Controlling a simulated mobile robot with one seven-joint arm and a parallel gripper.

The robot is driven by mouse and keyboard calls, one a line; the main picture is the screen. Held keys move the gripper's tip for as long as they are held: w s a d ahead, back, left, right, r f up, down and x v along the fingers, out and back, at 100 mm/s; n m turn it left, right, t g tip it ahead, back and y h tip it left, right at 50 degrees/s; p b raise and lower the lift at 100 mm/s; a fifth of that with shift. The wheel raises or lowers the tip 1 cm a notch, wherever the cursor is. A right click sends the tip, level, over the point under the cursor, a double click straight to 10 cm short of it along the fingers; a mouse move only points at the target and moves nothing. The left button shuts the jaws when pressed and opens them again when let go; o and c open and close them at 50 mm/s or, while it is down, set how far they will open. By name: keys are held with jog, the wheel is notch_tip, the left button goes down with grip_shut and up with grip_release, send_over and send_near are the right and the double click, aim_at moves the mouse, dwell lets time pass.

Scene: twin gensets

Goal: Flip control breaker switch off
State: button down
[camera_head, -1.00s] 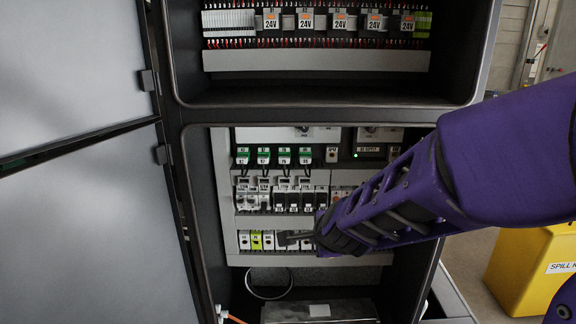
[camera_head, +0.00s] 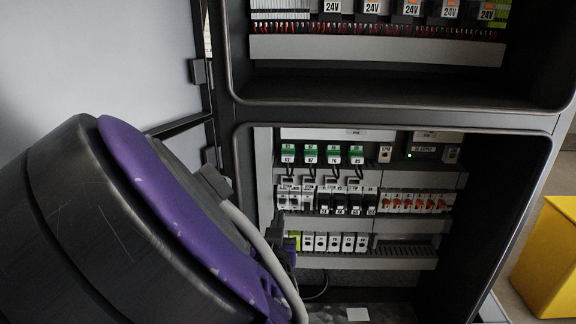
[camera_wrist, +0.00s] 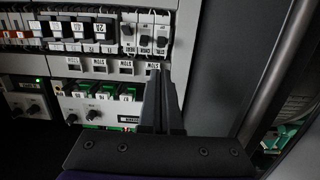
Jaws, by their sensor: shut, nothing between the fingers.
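A group of white breakers with dark toggles (camera_wrist: 145,40) sits in the middle row of the lower cabinet bay. It also shows in the head view (camera_head: 294,200). The small labels beside them are hard to read, so I cannot tell for sure which is the control breaker. My gripper (camera_wrist: 160,72) is shut and empty, its dark fingertips just beside the end breaker of this group in the wrist view. I cannot tell whether they touch it. In the head view my arm covers the lower left, and only a dark part of the gripper (camera_head: 279,222) shows beside the rows.
Green-topped relays (camera_head: 333,154) are in the row above. Orange-marked devices (camera_head: 413,201) stand right of the breakers, and white terminal blocks (camera_head: 335,242) sit below. The cabinet's open door (camera_head: 110,60) is at left. A yellow spill bin (camera_head: 552,255) stands at right.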

aim_at(282, 194)
dwell(0.4)
jog(key=w, duration=0.6)
jog(key=w+f, duration=0.1)
jog(key=w, duration=0.3)
jog(key=shift+d+b, duration=0.1)
jog(key=shift+b, duration=0.3)
jog(key=shift+s+f, duration=0.1)
jog(key=shift+f, duration=0.05)
jog(key=shift+f+b, duration=0.15)
jog(key=shift+b, duration=0.45)
jog(key=shift+t, duration=0.3)
jog(key=shift+s+f+t+b, duration=0.2)
jog(key=shift+t+b, duration=0.5)
jog(key=shift+b, duration=0.85)
